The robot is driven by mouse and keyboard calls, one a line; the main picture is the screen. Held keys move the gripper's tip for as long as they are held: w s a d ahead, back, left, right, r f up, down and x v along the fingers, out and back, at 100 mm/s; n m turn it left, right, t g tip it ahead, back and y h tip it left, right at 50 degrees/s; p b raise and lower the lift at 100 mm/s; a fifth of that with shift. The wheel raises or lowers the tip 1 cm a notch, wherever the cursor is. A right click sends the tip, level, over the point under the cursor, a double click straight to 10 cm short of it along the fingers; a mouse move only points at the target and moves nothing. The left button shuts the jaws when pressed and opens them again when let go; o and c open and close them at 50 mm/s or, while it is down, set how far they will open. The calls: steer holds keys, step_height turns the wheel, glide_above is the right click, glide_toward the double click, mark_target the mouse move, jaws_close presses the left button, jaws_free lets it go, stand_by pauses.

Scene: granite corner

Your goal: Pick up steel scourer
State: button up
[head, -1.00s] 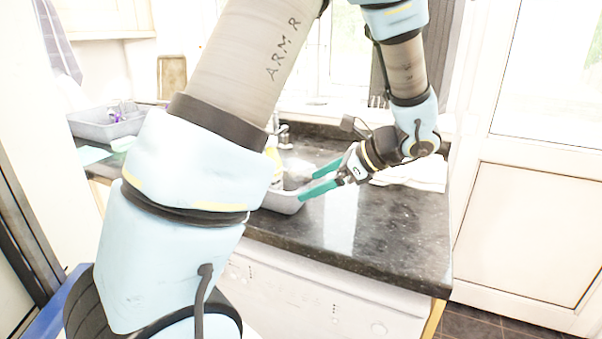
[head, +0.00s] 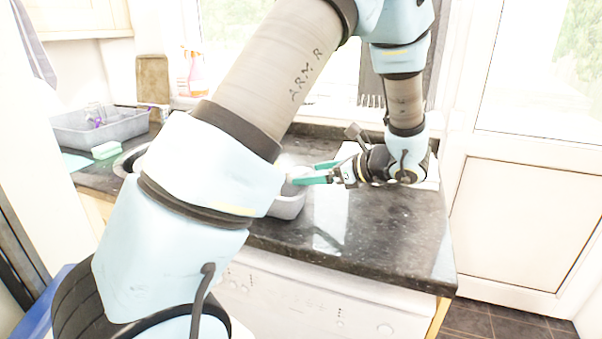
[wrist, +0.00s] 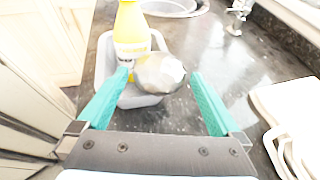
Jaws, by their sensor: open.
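The steel scourer (wrist: 160,73) is a rounded, silvery-grey lump in the wrist view. It is at the right side of a small grey tub (wrist: 148,100), beside a yellow bottle (wrist: 131,32). My gripper (wrist: 160,76) has two teal fingers spread apart. The scourer appears between the fingertips in the picture, with no clear contact. I cannot tell the remaining distance. In the head view my gripper (head: 301,172) is over the edge of the grey tub (head: 288,206), pointing left. My arm hides much of the tub there, and I cannot make out the scourer clearly.
The dark granite worktop (head: 375,230) is mostly clear right of the tub. A white rack (wrist: 290,115) is at the right in the wrist view. The sink (wrist: 170,6) and tap (wrist: 238,14) are beyond. A larger grey basin (head: 100,130) is at the far left.

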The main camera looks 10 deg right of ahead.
mark_target(310, 173)
steer(key=shift+p+x, duration=0.5)
steer(key=shift+x, duration=1.35)
steer(key=shift+r, duration=0.1)
steer(key=c, duration=1.2)
step_height(310, 173, up, 10)
steer(key=shift+b, duration=1.1)
steer(key=shift+s, duration=0.1)
